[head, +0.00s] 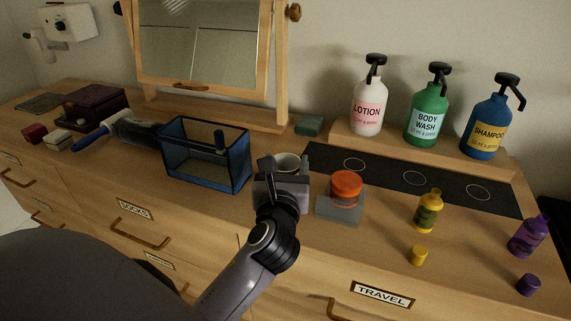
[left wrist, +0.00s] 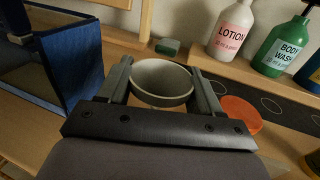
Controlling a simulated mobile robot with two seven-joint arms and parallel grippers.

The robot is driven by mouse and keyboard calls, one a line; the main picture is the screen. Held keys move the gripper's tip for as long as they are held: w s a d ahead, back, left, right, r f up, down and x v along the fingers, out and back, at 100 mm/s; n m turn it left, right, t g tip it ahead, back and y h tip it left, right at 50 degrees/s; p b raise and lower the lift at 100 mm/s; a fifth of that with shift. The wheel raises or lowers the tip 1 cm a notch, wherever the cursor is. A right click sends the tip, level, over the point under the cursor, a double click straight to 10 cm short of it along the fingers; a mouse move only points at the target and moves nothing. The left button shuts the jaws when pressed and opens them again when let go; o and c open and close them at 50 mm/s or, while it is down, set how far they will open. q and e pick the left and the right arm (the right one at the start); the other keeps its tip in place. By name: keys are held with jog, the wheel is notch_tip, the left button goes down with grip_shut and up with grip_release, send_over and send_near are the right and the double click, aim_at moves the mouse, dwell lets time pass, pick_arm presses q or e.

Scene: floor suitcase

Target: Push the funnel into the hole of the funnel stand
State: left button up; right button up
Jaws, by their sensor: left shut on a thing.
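The funnel (head: 287,162) is a pale grey, round, wide-mouthed piece, and its rim also shows in the left wrist view (left wrist: 162,83). My left gripper (head: 281,172) is shut on it, one finger on each side of the rim. The funnel's mouth faces up. Its lower part is hidden behind the gripper, so I cannot tell whether it touches anything below. I cannot make out a funnel stand or its hole; the gripper and arm cover the dresser top there. My right gripper is not in view.
A blue mesh basket (head: 207,174) stands left of the gripper. Yellow (head: 428,212) and purple (head: 528,236) bottles stand farther right. Pump bottles (head: 427,116) stand on a wooden riser behind.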

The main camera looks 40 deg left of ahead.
pick_arm(q)
jog(key=shift+p, duration=0.5)
dwell(0.3)
jog(key=shift+f+b, duration=0.5)
jog(key=shift+f, duration=1)
dwell(1.3)
jog(key=o, duration=1.1)
jog(key=shift+c, duration=0.2)
jog(key=shift+v, duration=3.55)
jog(key=shift+s+d, duration=0.1)
